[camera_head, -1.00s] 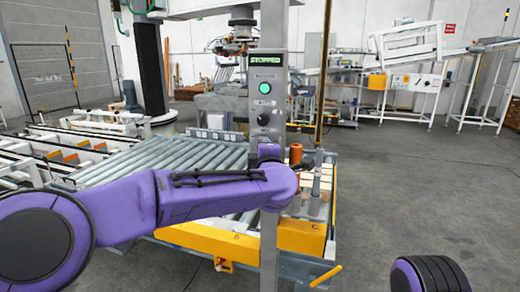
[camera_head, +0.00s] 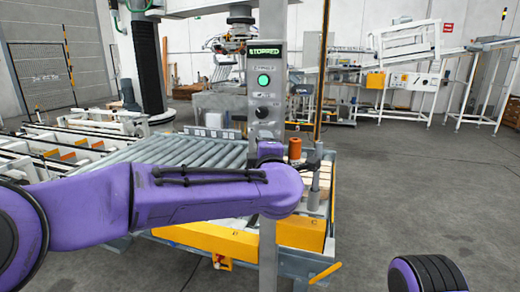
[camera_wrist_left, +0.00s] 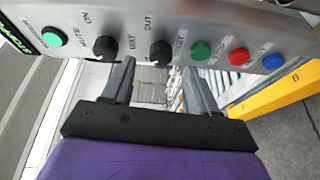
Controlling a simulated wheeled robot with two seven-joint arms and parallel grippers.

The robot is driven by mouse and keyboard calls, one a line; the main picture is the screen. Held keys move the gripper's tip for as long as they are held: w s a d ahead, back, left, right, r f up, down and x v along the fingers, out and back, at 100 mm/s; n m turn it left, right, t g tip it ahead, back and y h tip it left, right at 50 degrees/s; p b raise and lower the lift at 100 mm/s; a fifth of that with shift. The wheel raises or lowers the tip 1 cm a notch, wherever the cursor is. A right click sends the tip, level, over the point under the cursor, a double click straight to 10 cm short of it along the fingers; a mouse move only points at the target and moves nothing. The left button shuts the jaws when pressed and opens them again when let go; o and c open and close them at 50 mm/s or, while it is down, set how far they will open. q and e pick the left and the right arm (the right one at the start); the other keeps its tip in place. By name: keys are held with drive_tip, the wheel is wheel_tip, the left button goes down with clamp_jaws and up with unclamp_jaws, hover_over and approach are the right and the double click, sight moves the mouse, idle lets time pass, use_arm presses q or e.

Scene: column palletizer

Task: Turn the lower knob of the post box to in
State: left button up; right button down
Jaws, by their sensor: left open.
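The post box (camera_head: 264,132) is a grey upright panel with a "STOPPED" display, a green lamp or button and a black upper knob (camera_head: 263,112) in the head view. The wrist view shows the panel sideways across the top, with the upper knob (camera_wrist_left: 105,48) and the black lower knob (camera_wrist_left: 160,53) side by side. The lower knob has "OUT" and "WAY" lettering near it; its pointer is too unclear to read. My left gripper (camera_wrist_left: 158,70) is open, its fingertips either side of the lower knob; contact is unclear. My arm hides the lower knob in the head view.
Green (camera_wrist_left: 200,51), red (camera_wrist_left: 240,56) and blue (camera_wrist_left: 272,61) buttons sit beside the lower knob on the panel. A roller conveyor (camera_head: 190,150) and a yellow beam (camera_head: 300,232) stand around the post. Open grey floor (camera_head: 410,190) lies to the right.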

use_arm(q)
drive_tip(key=s+b, duration=0.1)
drive_tip(key=s, duration=0.5)
drive_tip(key=shift+d, duration=0.2)
